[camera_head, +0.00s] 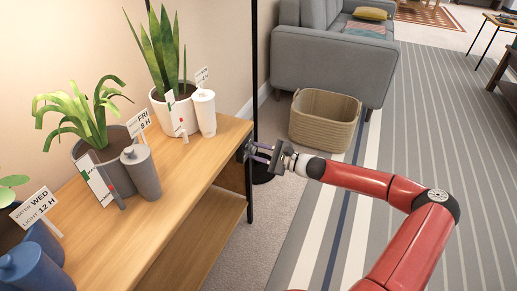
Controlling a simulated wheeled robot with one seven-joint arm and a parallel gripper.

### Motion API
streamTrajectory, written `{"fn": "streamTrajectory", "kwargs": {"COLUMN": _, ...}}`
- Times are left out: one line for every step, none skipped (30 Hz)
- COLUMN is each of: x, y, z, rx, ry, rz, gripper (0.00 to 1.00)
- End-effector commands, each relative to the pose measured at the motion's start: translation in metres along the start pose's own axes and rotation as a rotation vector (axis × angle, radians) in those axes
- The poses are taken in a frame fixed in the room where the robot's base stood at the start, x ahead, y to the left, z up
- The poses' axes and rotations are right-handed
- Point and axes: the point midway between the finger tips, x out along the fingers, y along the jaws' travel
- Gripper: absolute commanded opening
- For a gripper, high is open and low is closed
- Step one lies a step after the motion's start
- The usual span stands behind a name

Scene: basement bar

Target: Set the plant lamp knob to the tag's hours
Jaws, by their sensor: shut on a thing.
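My gripper (262,152) is at the right end of the wooden shelf, shut on a small dark knob (244,150) there. The jaws hide most of the knob, and I cannot read its setting. Three plants stand along the shelf with white tags. The front tag (35,212) reads water WED, light 12 H. The middle tag (139,122) reads FRI and 8 H. The back tag (202,76) is too small to read surely.
The wooden shelf (185,185) also holds grey, white and blue lidded containers and upright gauge cards. A thin black pole (255,60) rises behind my gripper. A woven basket (324,120) and grey sofa (325,60) stand beyond. The striped rug (440,100) is clear at right.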

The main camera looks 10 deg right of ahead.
Motion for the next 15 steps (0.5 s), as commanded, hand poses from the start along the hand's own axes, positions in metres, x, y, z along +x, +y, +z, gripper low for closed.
{"fn": "streamTrajectory", "kwargs": {"x": -0.0007, "y": -0.0018, "z": -0.0010, "rx": 0.012, "ry": 0.005, "rz": -0.002, "gripper": 0.07}}
{"fn": "streamTrajectory", "kwargs": {"x": -0.0007, "y": -0.0017, "z": -0.0011, "rx": 0.018, "ry": 0.006, "rz": -0.002, "gripper": 0.07}}
{"fn": "streamTrajectory", "kwargs": {"x": -0.0007, "y": -0.0014, "z": -0.0014, "rx": 0.025, "ry": 0.006, "rz": -0.002, "gripper": 0.07}}
{"fn": "streamTrajectory", "kwargs": {"x": -0.0007, "y": -0.0013, "z": -0.0015, "rx": 0.030, "ry": 0.006, "rz": -0.002, "gripper": 0.07}}
{"fn": "streamTrajectory", "kwargs": {"x": -0.0007, "y": -0.0011, "z": -0.0016, "rx": 0.033, "ry": 0.006, "rz": -0.002, "gripper": 0.07}}
{"fn": "streamTrajectory", "kwargs": {"x": -0.0007, "y": -0.0010, "z": -0.0018, "rx": 0.037, "ry": 0.006, "rz": -0.002, "gripper": 0.07}}
{"fn": "streamTrajectory", "kwargs": {"x": -0.0007, "y": -0.0009, "z": -0.0019, "rx": 0.039, "ry": 0.006, "rz": -0.002, "gripper": 0.07}}
{"fn": "streamTrajectory", "kwargs": {"x": -0.0007, "y": -0.0008, "z": -0.0020, "rx": 0.041, "ry": 0.006, "rz": -0.002, "gripper": 0.07}}
{"fn": "streamTrajectory", "kwargs": {"x": -0.0008, "y": -0.0007, "z": -0.0021, "rx": 0.042, "ry": 0.006, "rz": -0.002, "gripper": 0.07}}
{"fn": "streamTrajectory", "kwargs": {"x": -0.0007, "y": -0.0007, "z": -0.0021, "rx": 0.042, "ry": 0.006, "rz": -0.002, "gripper": 0.07}}
{"fn": "streamTrajectory", "kwargs": {"x": -0.0008, "y": -0.0006, "z": -0.0022, "rx": 0.043, "ry": 0.006, "rz": -0.002, "gripper": 0.07}}
{"fn": "streamTrajectory", "kwargs": {"x": -0.0008, "y": -0.0006, "z": -0.0022, "rx": 0.043, "ry": 0.006, "rz": -0.002, "gripper": 0.07}}
{"fn": "streamTrajectory", "kwargs": {"x": -0.0008, "y": -0.0006, "z": -0.0023, "rx": 0.043, "ry": 0.006, "rz": -0.002, "gripper": 0.07}}
{"fn": "streamTrajectory", "kwargs": {"x": -0.0008, "y": -0.0005, "z": -0.0023, "rx": 0.043, "ry": 0.006, "rz": -0.002, "gripper": 0.07}}
{"fn": "streamTrajectory", "kwargs": {"x": -0.0008, "y": -0.0005, "z": -0.0023, "rx": 0.042, "ry": 0.006, "rz": -0.002, "gripper": 0.07}}
